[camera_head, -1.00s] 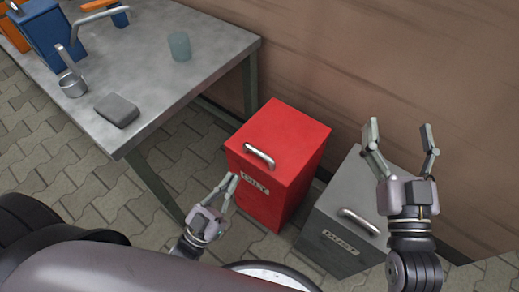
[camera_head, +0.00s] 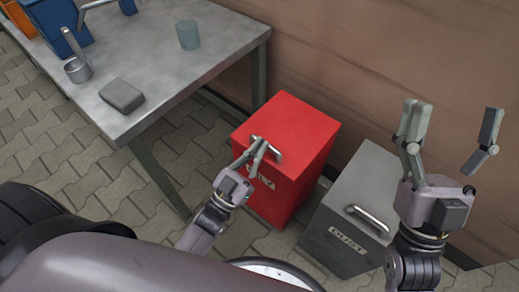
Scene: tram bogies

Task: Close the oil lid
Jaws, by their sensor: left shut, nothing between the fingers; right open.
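A red box (camera_head: 300,125) with a flat top lid and a metal handle (camera_head: 268,150) stands on the paving right of the table. The lid looks flat on the box. A pale label on its front is partly hidden by my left gripper and cannot be read fully. My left gripper (camera_head: 258,146) is shut and empty, its fingertips at the left end of the handle; whether they touch it I cannot tell. My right gripper (camera_head: 455,120) is open and empty, raised above the right side of a grey box (camera_head: 355,195) marked DUST.
A metal table (camera_head: 170,85) at the upper left holds a grey block (camera_head: 121,96), a translucent cup (camera_head: 188,34), a small metal cup (camera_head: 77,70), and a blue container (camera_head: 50,18). A brown wall (camera_head: 380,60) stands close behind the boxes.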

